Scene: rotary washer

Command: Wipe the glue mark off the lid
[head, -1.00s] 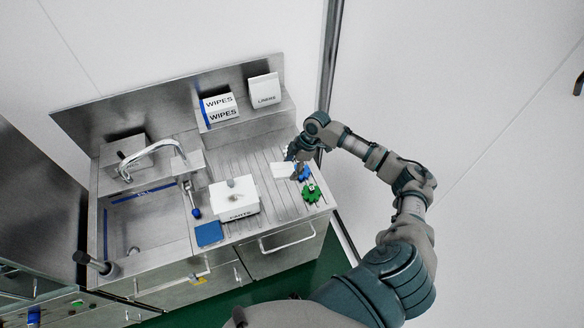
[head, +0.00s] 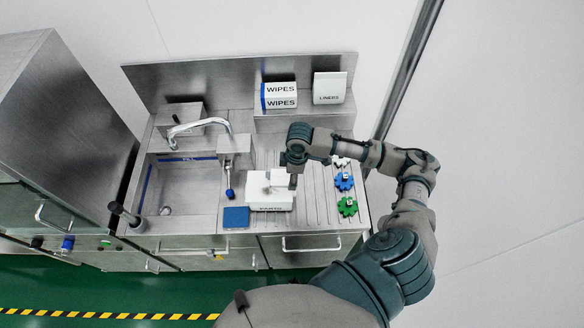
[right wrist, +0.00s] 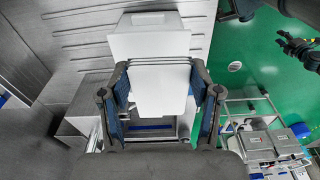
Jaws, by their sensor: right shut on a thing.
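The white box marked PARTS (head: 271,206) stands on the steel counter with its lid (head: 256,180) on. A small grey knob or mark shows on the lid; I cannot separate the glue mark clearly. My right gripper (head: 291,182) is over the lid's right side, shut on a flat white wipe (right wrist: 160,88). In the right wrist view the wipe hangs between the two fingers (right wrist: 160,72), in front of a white surface (right wrist: 146,24) that looks like the box. I cannot tell whether the wipe touches the lid. A dark gripper, probably my left (right wrist: 300,50), shows small at the right edge.
A sink with a tap (head: 200,125) is at left. A blue pad (head: 236,217) and a blue-tipped brush (head: 229,192) lie left of the box. Blue (head: 344,181) and green (head: 347,206) gears lie at right. WIPES boxes (head: 280,96) and LINERS (head: 329,88) stand behind.

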